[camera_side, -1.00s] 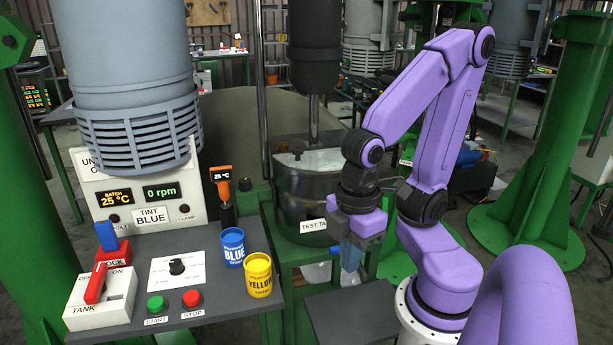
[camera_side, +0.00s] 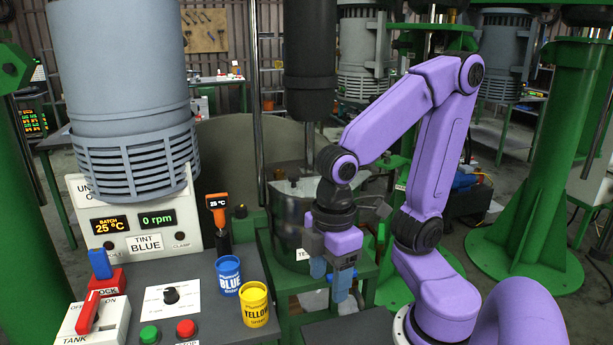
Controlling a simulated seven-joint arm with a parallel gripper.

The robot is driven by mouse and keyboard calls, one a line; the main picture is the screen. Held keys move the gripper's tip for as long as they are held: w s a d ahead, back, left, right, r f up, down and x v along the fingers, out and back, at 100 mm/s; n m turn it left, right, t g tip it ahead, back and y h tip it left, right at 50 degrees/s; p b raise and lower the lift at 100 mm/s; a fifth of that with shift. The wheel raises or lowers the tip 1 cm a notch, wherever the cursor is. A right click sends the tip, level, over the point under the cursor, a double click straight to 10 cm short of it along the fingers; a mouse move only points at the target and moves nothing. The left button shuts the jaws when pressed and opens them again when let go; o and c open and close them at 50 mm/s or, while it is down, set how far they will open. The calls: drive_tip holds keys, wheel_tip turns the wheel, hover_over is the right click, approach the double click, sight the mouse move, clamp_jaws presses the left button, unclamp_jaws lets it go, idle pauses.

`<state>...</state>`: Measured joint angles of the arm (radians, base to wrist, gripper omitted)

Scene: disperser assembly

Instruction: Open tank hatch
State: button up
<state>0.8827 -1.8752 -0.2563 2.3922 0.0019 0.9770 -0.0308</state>
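The steel test tank (camera_side: 284,228) stands behind the control desk, left of my arm. Its label is mostly covered by my gripper. The tank's top (camera_side: 286,188) is partly hidden behind my arm, and I cannot make out the hatch clearly or tell whether it is open or shut. My gripper (camera_side: 331,278) points down in front of the tank's right side, below the level of its top.
A control desk (camera_side: 205,300) at the left carries a blue can (camera_side: 229,276), a yellow can (camera_side: 255,305), a red tank switch (camera_side: 88,312) and buttons. An orange handheld device (camera_side: 217,203) stands upright behind the cans. A dark mixer column (camera_side: 309,65) hangs over the tank.

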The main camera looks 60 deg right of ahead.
drive_tip(key=w+d+r+m, duration=0.2)
drive_tip(key=w+d+r, duration=0.15)
drive_tip(key=w, duration=0.35)
drive_tip(key=w+d+r+m, duration=0.2)
drive_tip(key=w+r, duration=0.2)
drive_tip(key=w, duration=0.4)
drive_tip(key=w+d+r+m, duration=0.2)
drive_tip(key=w+d+r, duration=0.15)
drive_tip(key=w, duration=0.35)
wheel_tip(320, 180, up, 8)
drive_tip(key=m, duration=0.6)
hover_over(294, 175)
wheel_tip(294, 175, down, 17)
drive_tip(key=shift+f, duration=0.2)
drive_tip(key=shift+a, duration=0.1)
clamp_jaws()
